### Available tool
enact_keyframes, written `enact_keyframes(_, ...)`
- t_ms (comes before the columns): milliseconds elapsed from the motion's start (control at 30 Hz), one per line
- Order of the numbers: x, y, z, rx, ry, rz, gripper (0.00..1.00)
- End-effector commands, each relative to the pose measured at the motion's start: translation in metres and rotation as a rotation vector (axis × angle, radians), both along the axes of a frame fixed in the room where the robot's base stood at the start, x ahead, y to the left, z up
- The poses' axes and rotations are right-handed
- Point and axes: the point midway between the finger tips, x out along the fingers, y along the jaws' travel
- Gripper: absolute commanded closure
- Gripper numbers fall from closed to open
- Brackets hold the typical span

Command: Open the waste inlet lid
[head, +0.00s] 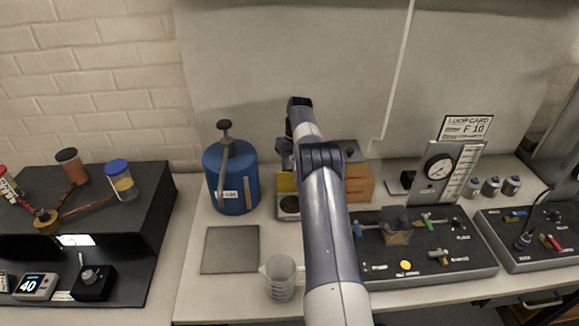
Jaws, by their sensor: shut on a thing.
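The waste inlet (289,205) is a small box with a dark round opening, standing right of the blue cylinder and partly behind my arm. A yellow panel that looks like its lid (286,182) stands raised at the back of the opening. My gripper (285,164) shows only as a dark part at the left edge of my arm, just above the yellow panel. It appears shut on the lid's upper edge. The fingertips and their exact contact are mostly hidden.
A blue cylinder (234,180) with a black knob stands close left of the inlet. A clear beaker (281,276) and a grey square plate (230,250) are in front. A cardboard-coloured box (359,183) and a dark valve board (440,262) lie to the right.

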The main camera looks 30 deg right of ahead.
Motion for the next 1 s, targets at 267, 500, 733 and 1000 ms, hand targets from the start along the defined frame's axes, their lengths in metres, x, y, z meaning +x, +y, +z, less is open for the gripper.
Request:
enact_keyframes(267, -0.0032, -0.0067, -0.0097, 0.01, 0.054, -0.007, 1.0)
enact_keyframes(500, -0.0025, -0.007, -0.0106, 0.016, 0.069, -0.005, 1.0)
enact_keyframes(733, -0.0027, -0.0069, -0.0112, 0.018, 0.072, -0.006, 1.0)
enact_keyframes(1000, -0.0027, -0.0068, -0.0111, 0.018, 0.073, -0.006, 0.74)
